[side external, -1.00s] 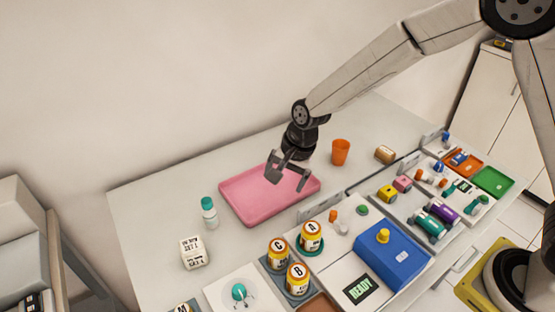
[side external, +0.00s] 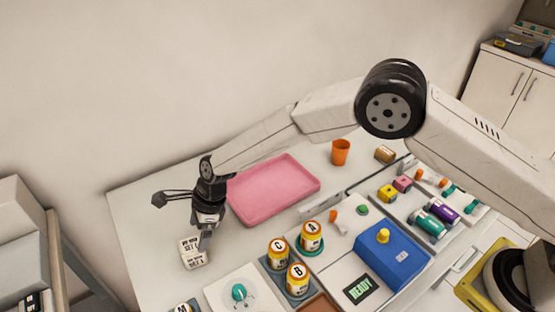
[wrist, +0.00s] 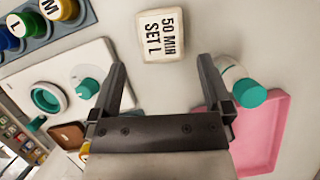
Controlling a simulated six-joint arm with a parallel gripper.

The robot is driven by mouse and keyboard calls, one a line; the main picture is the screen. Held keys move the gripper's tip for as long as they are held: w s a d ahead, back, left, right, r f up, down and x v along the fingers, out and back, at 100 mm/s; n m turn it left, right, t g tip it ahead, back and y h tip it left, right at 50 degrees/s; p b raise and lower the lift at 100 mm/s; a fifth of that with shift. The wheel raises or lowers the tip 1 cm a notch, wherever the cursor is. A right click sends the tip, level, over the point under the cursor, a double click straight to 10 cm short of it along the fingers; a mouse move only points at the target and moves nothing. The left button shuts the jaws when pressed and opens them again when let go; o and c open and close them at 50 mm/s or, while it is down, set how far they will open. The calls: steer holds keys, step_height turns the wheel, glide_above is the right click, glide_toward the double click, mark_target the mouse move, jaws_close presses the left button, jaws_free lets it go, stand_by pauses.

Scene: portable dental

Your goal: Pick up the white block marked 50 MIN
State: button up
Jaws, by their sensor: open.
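The white block (side external: 191,257) marked 50 MIN SET L stands on the table at the front left in the side view. In the wrist view the block (wrist: 160,36) lies just beyond the fingertips, roughly centred between them, with its text readable sideways. My gripper (side external: 205,240) is close beside and above the block in the side view. In the wrist view my gripper (wrist: 162,66) is open, with its two dark fingers wide apart and nothing between them.
A white bottle with a teal cap (wrist: 242,86) stands close to the right finger; my gripper hides it in the side view. The pink tray (side external: 262,214) lies behind it. Yellow jars (side external: 297,279) and a white panel with a teal knob (side external: 222,300) are to the right.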

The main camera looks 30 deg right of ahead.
mark_target(195, 243)
steer(key=shift+x, duration=1.3)
steer(key=shift+x, duration=2.55)
steer(key=shift+d, duration=0.15)
steer(key=shift+c, duration=0.2)
steer(key=c, duration=1.2)
steer(key=shift+w+r, duration=0.1)
steer(key=shift+r, duration=0.05)
